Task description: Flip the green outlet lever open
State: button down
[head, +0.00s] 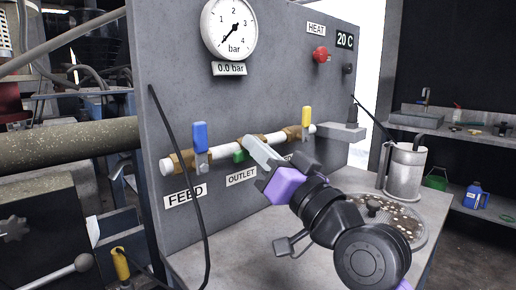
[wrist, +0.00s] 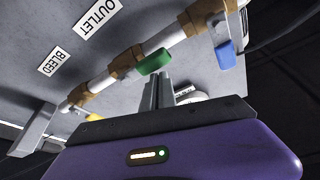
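The green outlet lever (head: 240,156) sits on the white pipe above the OUTLET label, partly hidden behind my gripper in the head view. In the wrist view, the green lever (wrist: 154,62) lies roughly along the pipe, next to a brass fitting. My gripper (head: 257,148) reaches to the pipe from the lower right, its fingertips close to the lever. In the wrist view, the narrow grey fingers (wrist: 158,88) are together, with nothing seen between them, and their tips are just by the green lever. Whether they touch it is unclear.
On the same pipe, a blue lever (head: 200,137) stands upright at FEED on the left and a yellow lever (head: 306,117) stands on the right. A black cable (head: 190,150) hangs in front of the panel. The gauge (head: 229,27) reads about zero. A metal cylinder (head: 404,170) stands at right.

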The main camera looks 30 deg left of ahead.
jog(key=shift+s+a+f, duration=0.1)
jog(key=shift+a+f, duration=0.05)
jog(key=shift+f, duration=0.25)
notch_tip(320, 180, up, 5)
jog(key=p, duration=0.4)
jog(key=w+v, duration=0.1)
jog(key=v, duration=0.9)
jog(key=shift+d+f+b, duration=0.25)
jog(key=shift+d+b, duration=0.1)
jog(key=shift+d, duration=0.05)
jog(key=shift+w, duration=0.1)
